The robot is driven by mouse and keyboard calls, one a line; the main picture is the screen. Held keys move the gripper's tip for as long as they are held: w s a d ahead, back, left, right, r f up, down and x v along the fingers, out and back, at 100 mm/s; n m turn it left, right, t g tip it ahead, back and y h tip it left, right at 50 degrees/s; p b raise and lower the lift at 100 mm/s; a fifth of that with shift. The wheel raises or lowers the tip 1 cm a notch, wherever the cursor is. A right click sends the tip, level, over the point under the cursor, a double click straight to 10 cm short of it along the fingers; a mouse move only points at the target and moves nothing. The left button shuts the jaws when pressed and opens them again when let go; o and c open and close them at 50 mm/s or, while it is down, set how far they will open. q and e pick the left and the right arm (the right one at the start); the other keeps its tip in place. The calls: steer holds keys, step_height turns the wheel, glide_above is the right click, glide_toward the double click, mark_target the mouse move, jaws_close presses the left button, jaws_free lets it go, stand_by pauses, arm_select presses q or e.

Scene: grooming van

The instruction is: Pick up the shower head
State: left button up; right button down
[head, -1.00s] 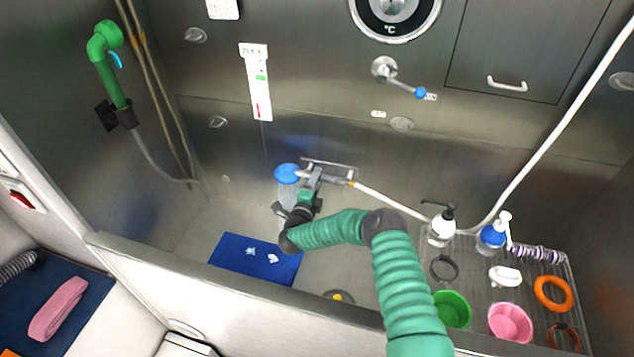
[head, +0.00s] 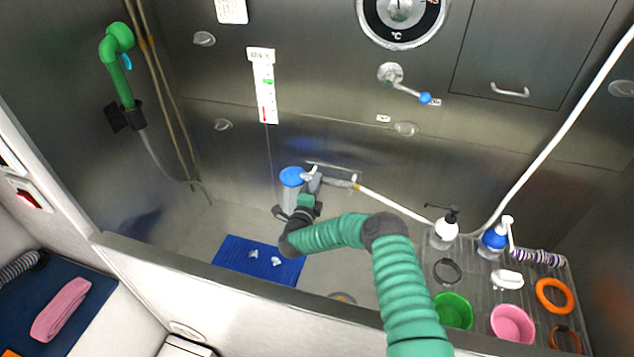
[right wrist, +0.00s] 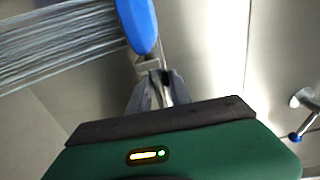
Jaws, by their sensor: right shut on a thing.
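The blue shower head (head: 292,176) is over the tub, near the back wall, with its handle and white hose (head: 395,208) running to the right. Water sprays down from it in the head view. My right gripper (head: 313,184) is shut on its neck or handle; the exact grip spot is small and partly hidden. In the right wrist view the blue head (right wrist: 139,22) is just beyond the closed fingers (right wrist: 156,88), and its spray streams to the left. My left gripper is out of view.
A wire rack (head: 470,270) on the right holds bottles, bowls and rings. A blue mat (head: 258,261) lies on the tub floor. The tub's front wall (head: 220,285) crosses the foreground. A lever tap (head: 405,88) sticks out from the back wall.

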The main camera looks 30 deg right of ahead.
steer(key=shift+a, duration=0.15)
steer(key=shift+r, duration=0.1)
steer(key=s+a+r+p, duration=0.7)
steer(key=s+a+p, duration=0.2)
steer(key=p, duration=0.3)
steer(key=shift+a+r, duration=0.2)
steer(key=shift+a, duration=0.55)
steer(key=shift+r, duration=0.1)
